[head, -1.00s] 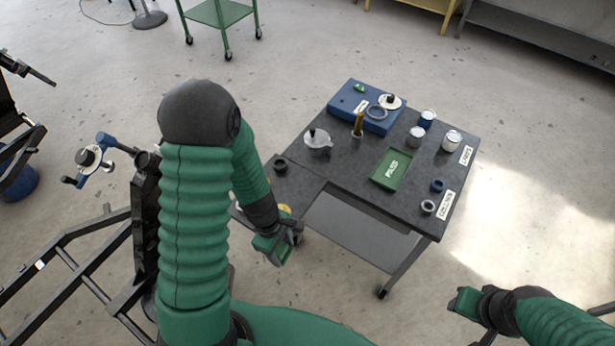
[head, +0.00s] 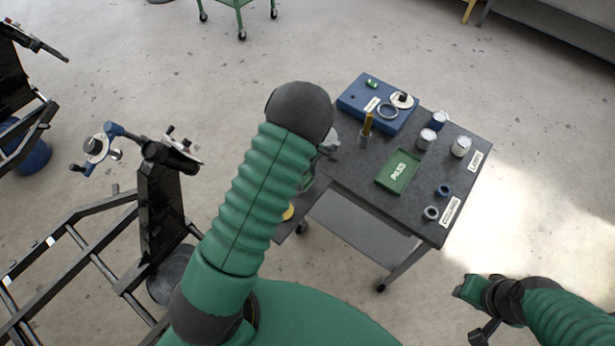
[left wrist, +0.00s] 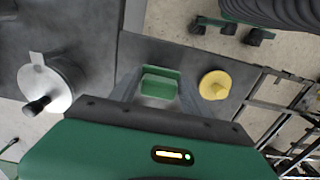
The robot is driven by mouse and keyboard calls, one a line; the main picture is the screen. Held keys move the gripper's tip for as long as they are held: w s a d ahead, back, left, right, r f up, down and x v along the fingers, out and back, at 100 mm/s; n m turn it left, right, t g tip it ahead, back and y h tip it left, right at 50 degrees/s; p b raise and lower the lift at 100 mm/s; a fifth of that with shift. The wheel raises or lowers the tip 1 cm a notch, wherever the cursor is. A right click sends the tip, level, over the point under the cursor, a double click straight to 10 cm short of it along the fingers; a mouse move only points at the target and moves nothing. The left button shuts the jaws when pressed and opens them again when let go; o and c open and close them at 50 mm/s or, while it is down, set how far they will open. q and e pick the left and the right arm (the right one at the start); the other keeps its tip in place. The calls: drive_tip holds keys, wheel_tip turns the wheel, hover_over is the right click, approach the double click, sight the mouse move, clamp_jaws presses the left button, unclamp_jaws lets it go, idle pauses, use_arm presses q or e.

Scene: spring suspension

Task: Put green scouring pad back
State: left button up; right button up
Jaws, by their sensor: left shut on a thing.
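The green scouring pad (left wrist: 160,84) shows in the left wrist view as a small green block between the fingers of my left gripper (left wrist: 159,92). My left gripper is shut on it, over the dark table top. In the head view my own green arm hides the left gripper and the pad. My right gripper (head: 474,296) is at the lower right of the head view, away from the table; its jaws are too unclear to judge.
The dark table (head: 337,178) also holds a green PASS tray (head: 398,171), a blue case (head: 350,97), a yellow-handled tool (head: 367,124), jars and rings. A black frame stands left.

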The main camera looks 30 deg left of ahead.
sight(310, 180)
use_arm(q)
drive_tip(key=shift+w+d+f+p, duration=0.2)
drive_tip(key=shift+w+d+f, duration=0.1)
drive_tip(key=shift+f, duration=0.2)
drive_tip(key=shift+w+d+f+p, duration=0.15)
drive_tip(key=shift+w+f+p, duration=0.1)
drive_tip(key=shift+f, duration=0.25)
drive_tip(key=shift+d+f, duration=0.1)
drive_tip(key=shift+f, duration=0.35)
drive_tip(key=o, duration=0.9)
drive_tip(key=shift+a+f, duration=0.15)
drive_tip(key=shift+a, duration=0.2)
drive_tip(key=o, duration=0.3)
drive_tip(key=shift+a, duration=0.2)
drive_tip(key=shift+d, duration=0.15)
